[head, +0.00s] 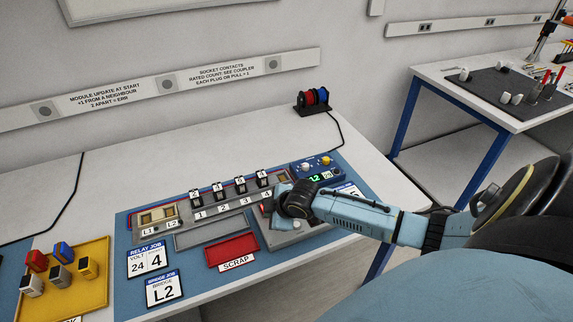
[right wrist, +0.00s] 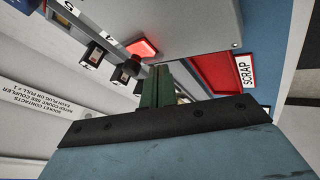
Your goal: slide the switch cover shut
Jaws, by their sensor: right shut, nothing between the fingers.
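My right gripper (head: 272,208) is at the right end of the grey panel in the head view, over the control box (head: 290,238). In the right wrist view its green fingers (right wrist: 158,72) are together and empty, with their tips close to the box. A lit red square (right wrist: 142,48), apparently the switch, shows just beyond the fingertips. I cannot make out the switch cover or whether the fingers touch it; my gripper and wrist hide much of that area in the head view. My left gripper is not in view.
A red scrap tray (head: 232,251) lies left of the box. Black plugs (head: 240,185) stand in a row along the panel. A yellow tray (head: 88,290) with several coloured modules is at left. Cable spools (head: 313,101) stand at the back. The front right of the table is largely covered by my arm.

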